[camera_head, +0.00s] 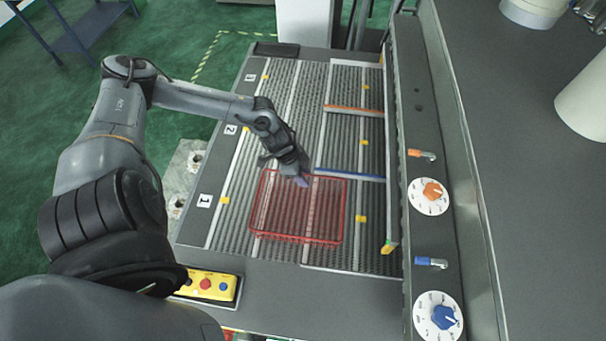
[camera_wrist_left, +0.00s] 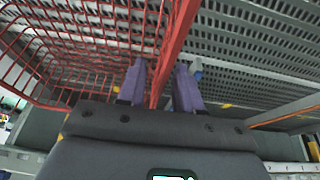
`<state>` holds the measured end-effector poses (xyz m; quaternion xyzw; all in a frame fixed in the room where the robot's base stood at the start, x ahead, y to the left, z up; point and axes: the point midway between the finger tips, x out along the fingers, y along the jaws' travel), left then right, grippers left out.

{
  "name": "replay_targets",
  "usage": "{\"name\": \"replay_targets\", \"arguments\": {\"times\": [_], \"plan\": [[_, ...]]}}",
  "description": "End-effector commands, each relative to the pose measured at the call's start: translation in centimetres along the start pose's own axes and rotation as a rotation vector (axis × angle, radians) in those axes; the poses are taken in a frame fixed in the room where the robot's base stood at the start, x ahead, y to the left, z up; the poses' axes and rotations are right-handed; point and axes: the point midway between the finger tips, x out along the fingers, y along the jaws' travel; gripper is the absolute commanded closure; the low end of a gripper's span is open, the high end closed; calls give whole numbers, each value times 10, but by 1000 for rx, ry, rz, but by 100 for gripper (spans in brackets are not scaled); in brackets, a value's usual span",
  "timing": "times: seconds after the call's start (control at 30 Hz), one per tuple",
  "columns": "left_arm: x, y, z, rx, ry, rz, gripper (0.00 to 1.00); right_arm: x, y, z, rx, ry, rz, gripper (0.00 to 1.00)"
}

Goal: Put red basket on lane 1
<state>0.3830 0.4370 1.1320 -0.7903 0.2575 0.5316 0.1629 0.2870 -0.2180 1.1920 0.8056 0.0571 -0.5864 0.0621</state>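The red wire basket (camera_head: 297,238) sits on the near end of the roller conveyor (camera_head: 232,215), beside the nearest white lane label (camera_head: 204,200). Its digit is hard to read. My left gripper (camera_head: 302,181) is at the basket's far rim. In the left wrist view the basket's mesh (camera_wrist_left: 85,38) fills the upper left. The two purple fingers of my left gripper (camera_wrist_left: 160,82) stand on either side of the red rim (camera_wrist_left: 174,50), with gaps showing between them and the rim. My right gripper is in neither view.
A blue bar (camera_head: 350,175) lies across the conveyor just beyond the basket, and an orange bar (camera_head: 352,110) farther back. A side panel (camera_head: 450,195) with orange and blue knobs runs along the right. A yellow button box (camera_head: 208,286) is at the near left. The far conveyor is clear.

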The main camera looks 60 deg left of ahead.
Motion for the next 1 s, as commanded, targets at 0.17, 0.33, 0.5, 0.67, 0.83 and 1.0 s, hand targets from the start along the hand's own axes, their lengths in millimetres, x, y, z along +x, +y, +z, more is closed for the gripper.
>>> {"name": "replay_targets", "arguments": {"times": [0.17,0.33,0.5,0.67,0.83,1.0], "plan": [[0,0,0,0,0,0,64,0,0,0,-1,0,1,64],[-2,0,-1,0,0,0,64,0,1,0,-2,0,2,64],[-11,-1,0,1,-2,-2,64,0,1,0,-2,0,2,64],[-29,0,0,4,-3,-1,64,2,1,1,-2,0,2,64],[-54,0,0,4,-5,-2,64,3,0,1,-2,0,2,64],[-78,-1,0,2,-3,-2,64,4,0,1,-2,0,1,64]]}}
